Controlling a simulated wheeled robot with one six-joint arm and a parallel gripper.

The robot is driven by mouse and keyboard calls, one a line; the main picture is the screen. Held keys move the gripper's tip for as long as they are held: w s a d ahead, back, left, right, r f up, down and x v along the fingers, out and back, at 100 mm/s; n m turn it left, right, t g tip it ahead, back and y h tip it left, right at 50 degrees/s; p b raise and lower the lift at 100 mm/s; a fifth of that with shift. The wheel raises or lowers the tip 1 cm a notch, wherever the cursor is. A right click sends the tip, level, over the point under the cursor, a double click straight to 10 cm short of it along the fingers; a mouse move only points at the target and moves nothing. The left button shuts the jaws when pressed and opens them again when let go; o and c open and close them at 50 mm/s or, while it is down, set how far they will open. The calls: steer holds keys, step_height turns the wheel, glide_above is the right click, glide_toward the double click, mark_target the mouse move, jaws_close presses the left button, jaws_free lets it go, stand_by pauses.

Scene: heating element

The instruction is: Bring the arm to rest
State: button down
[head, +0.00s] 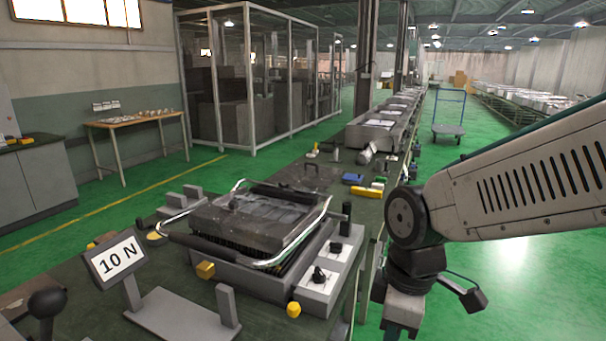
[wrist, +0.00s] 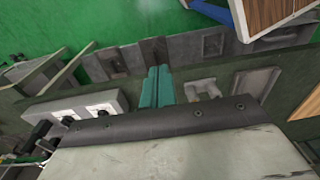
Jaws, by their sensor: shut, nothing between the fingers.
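My arm (head: 530,175) reaches in from the right edge of the head view, over the green floor beside the workbench. Its wrist bends downward. Only a bit of my gripper (head: 393,331) shows at the bottom edge of that view, right of the bench. In the wrist view my gripper (wrist: 158,72) shows as two teal fingers lying together, shut and empty. They point toward the bench side and the floor. Whether the fingers touch anything cannot be told.
The bench (head: 180,255) carries a heating device (head: 260,225) with metal handles and knobs, and a "10 N" sign (head: 117,257). A yellow block (head: 366,191) and a blue block (head: 352,178) lie farther back. A cart (head: 448,115) stands beyond; the green floor (head: 500,265) at right is open.

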steer(key=s+d+r+m, duration=0.4)
steer(key=s+d+m, duration=0.1)
steer(key=d+m, duration=0.1)
steer(key=s+d+r+m+t, duration=0.1)
steer(key=s+d+r+m, duration=0.3)
steer(key=d+m, duration=0.3)
steer(key=shift+s+m+t+h, duration=0.3)
steer(key=shift+s+h, duration=0.1)
stand_by(0.8)
